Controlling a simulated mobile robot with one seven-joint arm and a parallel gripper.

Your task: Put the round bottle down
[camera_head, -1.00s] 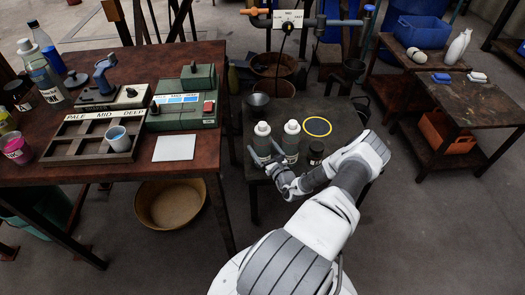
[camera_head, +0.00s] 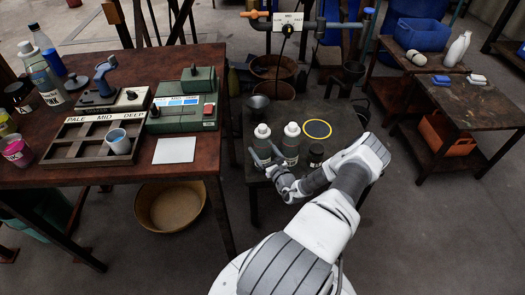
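A round grey bottle with a white cap (camera_head: 262,139) stands upright at the left of the low dark table (camera_head: 338,117). A similar white-capped bottle (camera_head: 291,141) stands close to its right. My gripper (camera_head: 265,157) comes from the front right, with its fingers low around the left bottle, one on each side. Whether the fingers press on the bottle or stand slightly apart from it is too small to tell. The bottle's base is partly hidden by my gripper, so its contact with the table top is unclear.
A small dark jar (camera_head: 316,155) stands right of the bottles, close to my wrist. A yellow-rimmed disc (camera_head: 317,129) lies behind it and a metal bowl (camera_head: 259,104) stands at the back left. The brown workbench (camera_head: 200,204) on the left holds a compartment tray (camera_head: 75,150).

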